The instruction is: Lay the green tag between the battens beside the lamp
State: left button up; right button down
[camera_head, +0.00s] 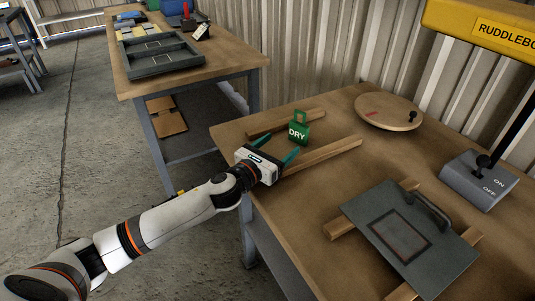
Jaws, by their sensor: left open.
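The green tag (299,133), lettered DRY and with a loop at its top, appears upright at the far batten (265,128). The near batten (335,154) lies roughly parallel, with bare table between the two. My left gripper (281,145) is open, its teal fingers apart and pointing at the tag, just short of it. No grip on the tag shows. My right gripper is not in view.
A grey panel with a handle (445,257) lies across two more battens (340,228) at the front. A round wooden board (385,108) lies at the back by the corrugated wall. Another bench (125,82) behind carries a grey divided tray (160,68) and small items.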

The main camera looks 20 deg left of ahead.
pick_arm(q)
jog(key=shift+v, duration=2.3)
jog(key=shift+r, duration=0.15)
